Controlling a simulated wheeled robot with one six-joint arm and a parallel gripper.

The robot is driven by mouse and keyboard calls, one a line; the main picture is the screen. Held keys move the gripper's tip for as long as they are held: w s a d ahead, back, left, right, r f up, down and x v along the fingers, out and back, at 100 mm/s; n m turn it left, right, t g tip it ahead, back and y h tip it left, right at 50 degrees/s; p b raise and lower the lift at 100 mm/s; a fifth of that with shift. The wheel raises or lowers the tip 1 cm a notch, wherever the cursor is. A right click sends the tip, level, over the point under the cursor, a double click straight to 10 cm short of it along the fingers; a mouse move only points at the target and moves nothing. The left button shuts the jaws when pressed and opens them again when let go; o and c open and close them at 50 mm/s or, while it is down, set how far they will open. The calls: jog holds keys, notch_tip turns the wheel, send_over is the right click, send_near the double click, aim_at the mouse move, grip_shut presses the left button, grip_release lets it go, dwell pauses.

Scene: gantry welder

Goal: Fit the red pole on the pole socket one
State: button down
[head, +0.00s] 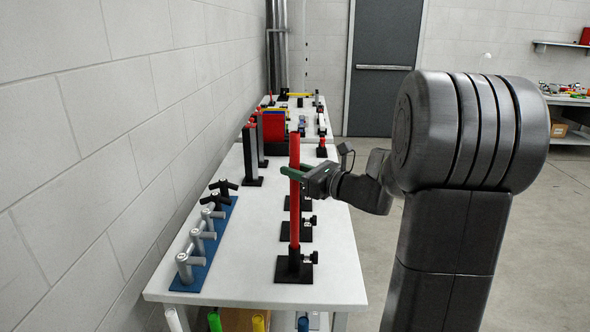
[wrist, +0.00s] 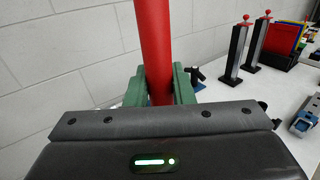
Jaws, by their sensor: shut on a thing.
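The red pole (head: 295,215) stands upright over the front edge area of the white table. My gripper (head: 292,172), with green fingers, is shut around it above mid-length, reaching in from the right. In the wrist view the pole (wrist: 156,45) runs between the green fingers (wrist: 160,88) and out of the top. The pole's lower end meets the top of the nearest black pole socket (head: 294,266), which has a square base and a side knob. I cannot tell how deep the pole sits in it. No label shows which socket is number one.
More black sockets (head: 303,232) stand in a row behind the nearest one. A blue rack with grey holders (head: 203,240) lies to the left, near the wall. Black posts with red knobs (head: 250,155) and red and blue panels (head: 274,126) stand farther back.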

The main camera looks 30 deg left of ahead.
jog(key=shift+f+b, duration=0.6)
jog(key=shift+f, duration=0.35)
jog(key=c, duration=1.2)
grip_release()
jog(key=shift+o, duration=0.2)
jog(key=s+d+b, duration=0.1)
jog(key=d, duration=1.2)
jog(key=shift+d, duration=0.4)
jog(key=shift+s, duration=0.1)
jog(key=w+a+r+p, duration=0.1)
jog(key=a+p, duration=0.1)
jog(key=a, duration=1.1)
jog(key=shift+a, duration=0.4)
